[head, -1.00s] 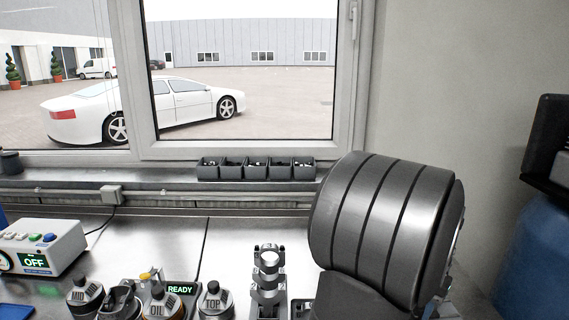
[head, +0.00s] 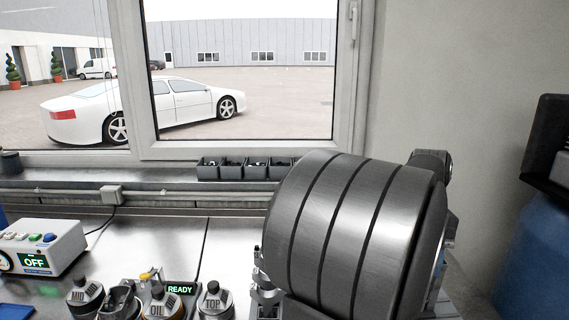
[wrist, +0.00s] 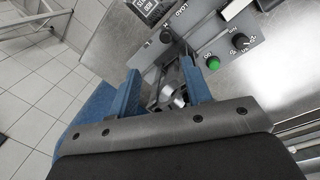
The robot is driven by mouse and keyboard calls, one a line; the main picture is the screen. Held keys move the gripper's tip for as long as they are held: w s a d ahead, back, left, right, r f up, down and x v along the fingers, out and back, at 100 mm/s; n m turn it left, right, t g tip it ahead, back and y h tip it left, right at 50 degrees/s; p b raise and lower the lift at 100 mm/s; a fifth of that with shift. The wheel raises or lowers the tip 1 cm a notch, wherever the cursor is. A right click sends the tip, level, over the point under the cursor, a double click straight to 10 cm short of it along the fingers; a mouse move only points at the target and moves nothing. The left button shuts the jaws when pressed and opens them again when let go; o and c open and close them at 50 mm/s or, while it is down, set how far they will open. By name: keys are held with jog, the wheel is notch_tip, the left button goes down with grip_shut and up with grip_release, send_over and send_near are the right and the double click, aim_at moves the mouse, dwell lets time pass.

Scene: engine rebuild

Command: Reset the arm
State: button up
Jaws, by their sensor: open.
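My gripper (wrist: 160,66) shows in the wrist view with its two blue fingers apart. It is open. A shiny metal part (wrist: 176,98) shows between and beyond the fingers; I cannot tell how far off it is. Beyond it is a grey control panel (wrist: 190,50) with a green button (wrist: 213,63) and dark knobs. In the head view, my large dark arm link fills the lower right and my fingers cannot be made out. It covers most of an upright metal stand (head: 262,288).
Labelled canisters (head: 157,302) stand at the front of the metal bench (head: 170,240), near a lit READY display (head: 180,289). A white box reading OFF (head: 40,247) is at left. Small dark bins (head: 231,168) line the sill. Bare bench lies behind the canisters.

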jog(key=a+f+n+g+h, duration=0.1)
jog(key=a+f+n+h, duration=0.2)
jog(key=f+n, duration=0.4)
jog(key=shift+a+f+n+g+h, duration=0.2)
jog(key=shift+f+n+g+h, duration=0.15)
jog(key=shift+n, duration=1.05)
jog(key=shift+c, duration=0.3)
jog(key=c, duration=0.7)
jog(key=shift+a, duration=0.1)
grip_shut()
jog(key=w+a+r+n+t+h, duration=0.2)
jog(key=w+a+n+t+h, duration=0.15)
jog(key=w+a+n, duration=0.85)
jog(key=s+d+f+n, duration=0.1)
jog(key=d+f, duration=0.2)
jog(key=d, duration=0.3)
jog(key=s+d+f+n, duration=0.1)
jog(key=s+d+f, duration=0.1)
jog(key=d, duration=0.4)
jog(key=shift+s+d+f+g+h, duration=0.25)
jog(key=shift+d+f+g+h, duration=0.15)
jog(key=shift+f, duration=0.35)
